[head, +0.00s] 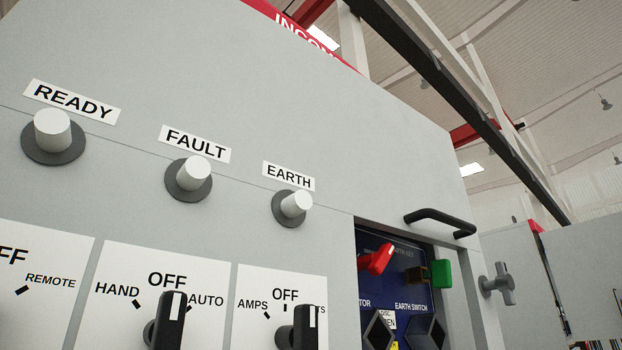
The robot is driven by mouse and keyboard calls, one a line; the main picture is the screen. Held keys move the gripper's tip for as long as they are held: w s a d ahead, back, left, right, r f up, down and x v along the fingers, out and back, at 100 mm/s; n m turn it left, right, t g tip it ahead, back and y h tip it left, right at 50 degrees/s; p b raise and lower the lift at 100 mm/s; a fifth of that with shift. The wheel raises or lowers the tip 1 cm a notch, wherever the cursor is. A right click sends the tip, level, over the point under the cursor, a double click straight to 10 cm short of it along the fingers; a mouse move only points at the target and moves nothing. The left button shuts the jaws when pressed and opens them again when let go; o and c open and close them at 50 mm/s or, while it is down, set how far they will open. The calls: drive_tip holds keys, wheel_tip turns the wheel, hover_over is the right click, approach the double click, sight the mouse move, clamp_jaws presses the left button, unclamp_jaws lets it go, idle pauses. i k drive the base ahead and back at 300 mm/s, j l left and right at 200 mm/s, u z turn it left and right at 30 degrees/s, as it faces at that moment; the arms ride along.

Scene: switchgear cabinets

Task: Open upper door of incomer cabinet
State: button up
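The incomer cabinet fills the left and middle of the head view, with a red sign (306,36) reading "INCOM..." at its top, partly cut off. Its large grey front panel (250,110) is seen from close up and from below. A black bar handle (440,218) is on the panel near its right edge, above a recessed opening. A grey cross-shaped knob (498,283) sticks out at the cabinet's right side. I see no clear gap showing the upper door open. My gripper is not in view.
White lamps labelled READY (53,131), FAULT (193,173) and EARTH (296,204) protrude from the front. Black rotary switches (170,318) stand below. The opening holds a dark blue panel (400,272) with a red lever (376,259) and a green block (441,273). More grey cabinets (590,260) stand right.

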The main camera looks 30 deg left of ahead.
sight(210, 152)
drive_tip(key=u, duration=1.6)
